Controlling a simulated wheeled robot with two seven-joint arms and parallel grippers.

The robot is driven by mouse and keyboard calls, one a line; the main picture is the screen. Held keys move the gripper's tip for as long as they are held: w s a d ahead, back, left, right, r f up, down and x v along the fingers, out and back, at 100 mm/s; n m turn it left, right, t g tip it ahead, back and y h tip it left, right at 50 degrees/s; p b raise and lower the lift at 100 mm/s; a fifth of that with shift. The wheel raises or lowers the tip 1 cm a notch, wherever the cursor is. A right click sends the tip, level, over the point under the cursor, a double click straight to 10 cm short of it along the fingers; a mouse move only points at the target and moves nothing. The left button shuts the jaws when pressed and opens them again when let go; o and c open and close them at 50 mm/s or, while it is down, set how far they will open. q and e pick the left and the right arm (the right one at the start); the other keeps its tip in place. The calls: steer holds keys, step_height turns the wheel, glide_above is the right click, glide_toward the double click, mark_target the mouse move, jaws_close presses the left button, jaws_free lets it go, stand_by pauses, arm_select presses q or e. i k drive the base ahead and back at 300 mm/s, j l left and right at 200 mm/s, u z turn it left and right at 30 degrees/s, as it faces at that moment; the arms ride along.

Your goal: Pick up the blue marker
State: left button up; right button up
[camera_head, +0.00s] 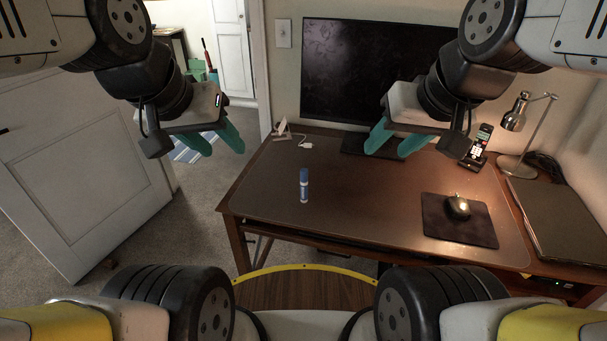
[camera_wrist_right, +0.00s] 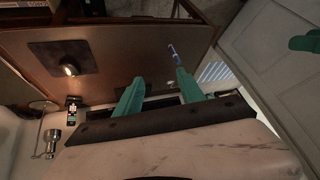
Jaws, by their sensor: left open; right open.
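The blue marker (camera_head: 304,185) stands upright on the desk blotter (camera_head: 350,190), left of its middle, with a blue cap and a white lower part. In the right wrist view the marker (camera_wrist_right: 173,54) shows small, past the tip of one finger. My left gripper (camera_head: 218,142) is open and empty, in the air to the upper left of the marker in the head view. My right gripper (camera_head: 389,144) is open and empty, in the air to the upper right of the marker. In the right wrist view its two teal fingers (camera_wrist_right: 159,76) are apart with nothing between them.
A mouse (camera_head: 458,207) lies on a dark mouse pad (camera_head: 440,226) at the right. A monitor (camera_head: 345,75) stands at the back. A phone on a dock (camera_head: 478,147), a lamp (camera_head: 516,115) and a laptop-like slab (camera_head: 560,215) are at the right. The blotter around the marker is clear.

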mark_target(304, 187)
steer(key=j+z, duration=0.35)
steer(key=k+j+z, duration=0.1)
steer(key=z, duration=0.25)
steer(key=k+j+z, duration=0.15)
steer(key=j+z, duration=0.2)
